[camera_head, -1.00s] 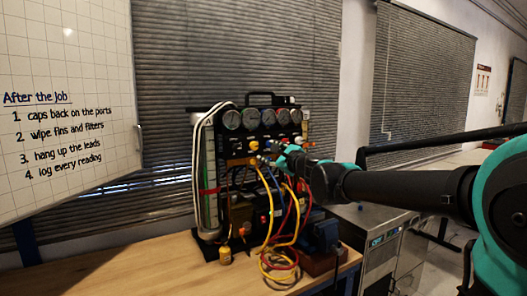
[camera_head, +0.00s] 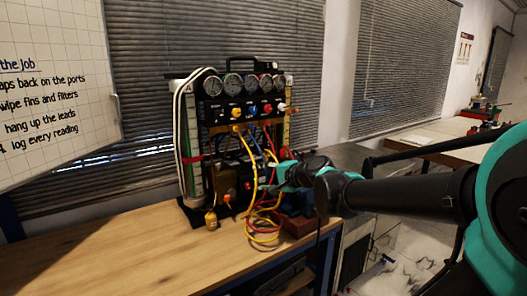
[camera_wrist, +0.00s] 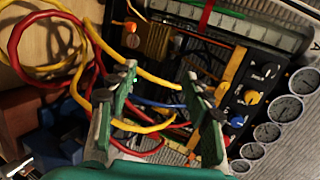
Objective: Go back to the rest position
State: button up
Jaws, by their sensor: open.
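My gripper (camera_head: 284,172) is in front of the gauge rig's lower right side in the head view, below the row of coloured knobs. In the wrist view the two green fingers (camera_wrist: 160,75) stand apart with nothing held. The gauge rig (camera_head: 222,112) is a black panel with several round gauges (camera_head: 231,84) on top. Yellow hose (camera_head: 249,172), red and blue hoses hang in front of it. In the wrist view the hoses (camera_wrist: 150,75) cross behind and around the fingers; I cannot tell whether any touches them.
The rig stands on a wooden bench (camera_head: 110,245), clear at left. A blue vise (camera_head: 300,203) sits below my gripper. A whiteboard (camera_head: 50,110) hangs at left, and another table (camera_head: 425,137) stands at right.

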jog(key=s+d+f+n+g+h, duration=0.3)
jog(key=s+d+f+n+h, duration=0.1)
jog(key=s+d+f, duration=0.6)
jog(key=s+d+f+n+g+h, duration=0.3)
jog(key=s+d+f, duration=0.6)
jog(key=f, duration=0.6)
jog(key=shift+s+d+f+n+h, duration=0.2)
jog(key=shift+s+d+n+h, duration=0.15)
jog(key=shift+n+h, duration=0.8)
